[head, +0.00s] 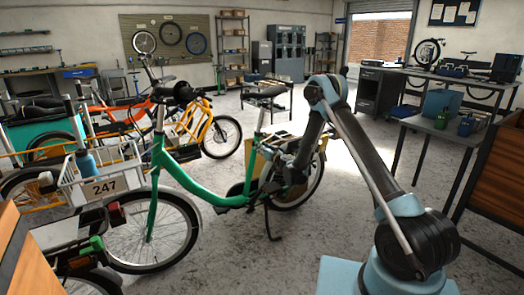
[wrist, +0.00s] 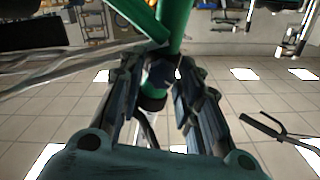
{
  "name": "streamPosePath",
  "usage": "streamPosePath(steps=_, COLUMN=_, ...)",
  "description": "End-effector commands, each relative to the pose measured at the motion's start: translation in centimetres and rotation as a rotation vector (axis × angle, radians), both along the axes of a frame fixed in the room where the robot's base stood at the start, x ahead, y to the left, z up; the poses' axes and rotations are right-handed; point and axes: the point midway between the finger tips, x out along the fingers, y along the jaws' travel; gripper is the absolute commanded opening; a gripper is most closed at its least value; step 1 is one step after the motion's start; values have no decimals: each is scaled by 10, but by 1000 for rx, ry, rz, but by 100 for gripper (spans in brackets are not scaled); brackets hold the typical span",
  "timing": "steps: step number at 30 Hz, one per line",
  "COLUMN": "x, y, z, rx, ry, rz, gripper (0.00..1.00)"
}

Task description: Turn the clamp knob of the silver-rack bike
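The green bike (head: 222,199) stands in the middle of the head view, with a white front basket (head: 100,183) marked 247. My gripper (head: 290,176) is at its seat tube, under the saddle (head: 262,93). In the wrist view the green tube (wrist: 174,28) comes in from the top, with a dark knob-like part (wrist: 163,73) at it. My gripper's fingers (wrist: 158,78) stand apart, one on each side of this part. Contact cannot be made out. Silver tubes (wrist: 65,75), perhaps a rack, run along the left. In the head view my wrist hides the clamp area.
Another bike's dark rear rack (head: 70,232) is close at the front left. Orange and yellow bikes (head: 205,118) stand behind. A side table (head: 445,128) and a wooden panel (head: 498,190) are on the right. The floor (head: 345,215) between the bike and my base is clear.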

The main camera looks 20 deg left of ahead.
Motion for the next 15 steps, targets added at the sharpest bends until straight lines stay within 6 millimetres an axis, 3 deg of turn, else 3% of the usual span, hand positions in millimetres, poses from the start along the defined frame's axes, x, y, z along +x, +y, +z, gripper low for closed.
streamPosePath(steps=10, x=-1, y=0, z=0, rx=0, ry=-1, rz=1, gripper=44)
streamPosePath(steps=15, x=-8, y=-9, z=0, rx=-1, ry=-1, rz=0, gripper=44)
